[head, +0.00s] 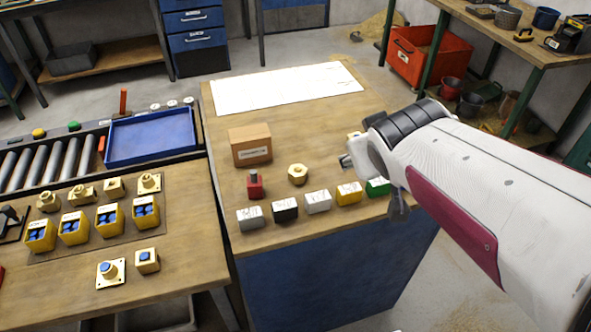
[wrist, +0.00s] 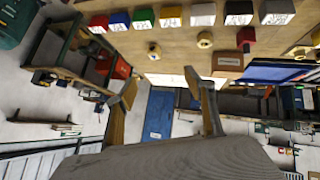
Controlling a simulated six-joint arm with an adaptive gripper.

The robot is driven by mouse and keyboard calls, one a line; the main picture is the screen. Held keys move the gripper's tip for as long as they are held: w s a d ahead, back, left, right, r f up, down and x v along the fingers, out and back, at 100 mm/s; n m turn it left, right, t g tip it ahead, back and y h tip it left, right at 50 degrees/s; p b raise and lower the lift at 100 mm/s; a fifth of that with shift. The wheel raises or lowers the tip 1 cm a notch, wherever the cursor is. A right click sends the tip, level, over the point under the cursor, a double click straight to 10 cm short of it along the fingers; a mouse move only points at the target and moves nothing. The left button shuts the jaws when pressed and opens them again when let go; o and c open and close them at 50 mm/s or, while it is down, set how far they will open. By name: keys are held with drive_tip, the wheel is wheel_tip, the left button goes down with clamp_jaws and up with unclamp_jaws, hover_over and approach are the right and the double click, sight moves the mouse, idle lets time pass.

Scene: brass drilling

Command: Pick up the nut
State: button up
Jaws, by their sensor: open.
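A brass hex nut (head: 298,174) lies on the wooden table, between a small red-based object and my gripper. The wrist view shows it as a round brass piece (wrist: 205,40) near the top. A second small brass piece (head: 354,135) is partly hidden behind my gripper; it also shows in the wrist view (wrist: 154,50), and its kind is unclear. My gripper (head: 372,182) is above the table to the right of the nut, apart from it. In the wrist view its two fingers (wrist: 168,92) are spread with nothing between them.
A row of colored blocks (head: 318,201) lines the front table edge. The red-based object (head: 255,185) stands left of the nut, and a cardboard box (head: 250,145) behind it. A white sheet (head: 287,87) lies at the back. A blue tray (head: 150,137) is farther left.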

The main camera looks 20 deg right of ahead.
drive_tip(key=n+t, duration=0.2)
hover_over(339, 187)
drive_tip(key=s+d, duration=0.2)
drive_tip(key=d, duration=0.2)
drive_tip(key=w+d+f+n+t+y, duration=0.1)
drive_tip(key=w+d+f+n+y, duration=0.1)
drive_tip(key=w+f, duration=0.3)
drive_tip(key=a+f+n+y, duration=0.1)
drive_tip(key=f+y, duration=0.2)
drive_tip(key=f, duration=0.1)
drive_tip(key=s+a+f+n+y, duration=0.1)
drive_tip(key=a+f+y, duration=0.1)
drive_tip(key=f+y, duration=0.1)
drive_tip(key=s+a+f+n+y, duration=0.1)
drive_tip(key=a+f+y, duration=0.1)
drive_tip(key=f+y, duration=0.1)
drive_tip(key=shift+a+f+n+g, duration=0.1)
drive_tip(key=shift+f+n+g, duration=0.25)
drive_tip(key=shift+f, duration=0.55)
drive_tip(key=shift+s+a+f+y, duration=0.3)
drive_tip(key=shift+s+y, duration=0.25)
drive_tip(key=shift+y, duration=0.25)
drive_tip(key=shift+a, duration=0.1)
drive_tip(key=x, duration=0.5)
drive_tip(key=shift+w+a+f, duration=0.15)
drive_tip(key=shift+w+a, duration=0.05)
drive_tip(key=shift+w, duration=0.05)
drive_tip(key=shift+w+a+f, duration=0.2)
drive_tip(key=shift+w+a, duration=0.1)
drive_tip(key=shift+w, duration=0.1)
